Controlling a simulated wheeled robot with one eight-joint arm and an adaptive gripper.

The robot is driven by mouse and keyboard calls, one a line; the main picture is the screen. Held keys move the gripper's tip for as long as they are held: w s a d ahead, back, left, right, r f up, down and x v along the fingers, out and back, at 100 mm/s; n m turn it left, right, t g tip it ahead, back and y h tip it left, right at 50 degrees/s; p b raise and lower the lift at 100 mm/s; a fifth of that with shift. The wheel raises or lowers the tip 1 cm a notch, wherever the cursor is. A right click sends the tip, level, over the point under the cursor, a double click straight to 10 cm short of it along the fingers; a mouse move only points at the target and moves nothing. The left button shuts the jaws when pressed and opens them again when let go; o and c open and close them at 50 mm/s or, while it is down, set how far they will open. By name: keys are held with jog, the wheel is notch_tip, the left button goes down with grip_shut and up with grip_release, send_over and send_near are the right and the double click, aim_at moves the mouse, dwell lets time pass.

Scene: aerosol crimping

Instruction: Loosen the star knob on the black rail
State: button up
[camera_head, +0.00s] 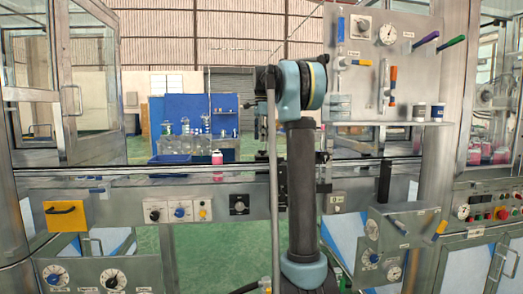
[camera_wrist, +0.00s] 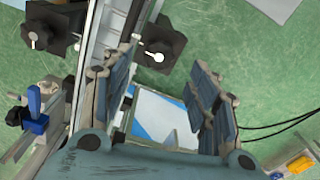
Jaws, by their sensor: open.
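In the wrist view, my gripper (camera_wrist: 163,65) is open and empty, its two grey-blue padded fingers spread apart. A black part with a bright round end (camera_wrist: 157,52) shows just beyond and between the fingertips, apart from both. A second black part with a pale lever-like end (camera_wrist: 40,35) sits further left, across the metal rail (camera_wrist: 97,40). I cannot tell whether either is the star knob. In the head view, my arm covers the middle of the machine and my gripper cannot be made out. A dark rail (camera_head: 120,168) runs across the machine there.
In the wrist view, a blue clamp-like fitting (camera_wrist: 35,112) is at the left and black cables (camera_wrist: 275,128) at the right. In the head view, a panel with gauges and coloured handles (camera_head: 372,100) stands right of my arm. A pink-filled bottle (camera_head: 217,158) stands by the rail.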

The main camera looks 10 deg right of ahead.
aim_at(262, 153)
jog(key=shift+f, duration=2.75)
jog(key=c, duration=1.1)
